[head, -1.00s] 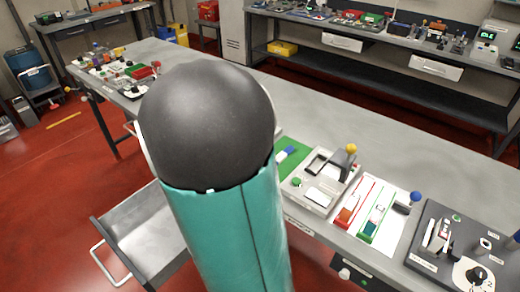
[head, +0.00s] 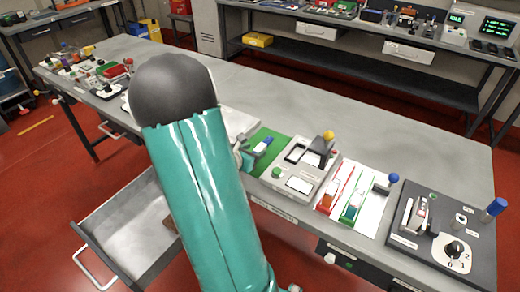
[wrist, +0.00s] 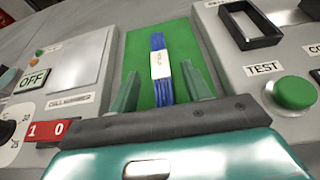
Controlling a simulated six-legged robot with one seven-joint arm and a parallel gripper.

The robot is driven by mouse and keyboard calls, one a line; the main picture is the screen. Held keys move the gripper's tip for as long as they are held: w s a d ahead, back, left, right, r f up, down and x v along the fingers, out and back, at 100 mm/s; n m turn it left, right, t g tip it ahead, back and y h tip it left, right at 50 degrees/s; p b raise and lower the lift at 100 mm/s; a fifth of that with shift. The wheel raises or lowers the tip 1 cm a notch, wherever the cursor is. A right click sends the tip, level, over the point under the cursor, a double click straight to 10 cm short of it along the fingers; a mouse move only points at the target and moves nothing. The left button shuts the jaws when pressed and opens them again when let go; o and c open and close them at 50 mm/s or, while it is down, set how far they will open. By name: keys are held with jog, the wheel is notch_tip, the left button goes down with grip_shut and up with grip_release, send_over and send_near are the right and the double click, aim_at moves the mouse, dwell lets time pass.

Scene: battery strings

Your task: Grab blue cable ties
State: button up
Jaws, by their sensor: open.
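The blue cable ties (wrist: 157,85) are a slim bundle with a white label band, lying on a green mat (wrist: 180,36) in the wrist view. They also show in the head view (head: 263,144) on the green mat (head: 272,160). My gripper (wrist: 161,84) is open, with one green finger on each side of the bundle. I cannot tell whether the fingers touch it. The near end of the bundle is hidden behind the gripper's dark bar. In the head view my arm hides most of the gripper.
A grey tester with a green TEST button (wrist: 294,90) stands close on the right. An open drawer (head: 130,226) hangs below the bench. The bench's back strip (head: 350,120) is clear.

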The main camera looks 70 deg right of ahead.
aim_at(261, 146)
jog(key=x, duration=0.3)
jog(key=shift+d, duration=0.2)
grip_shut()
jog(key=shift+r, duration=0.1)
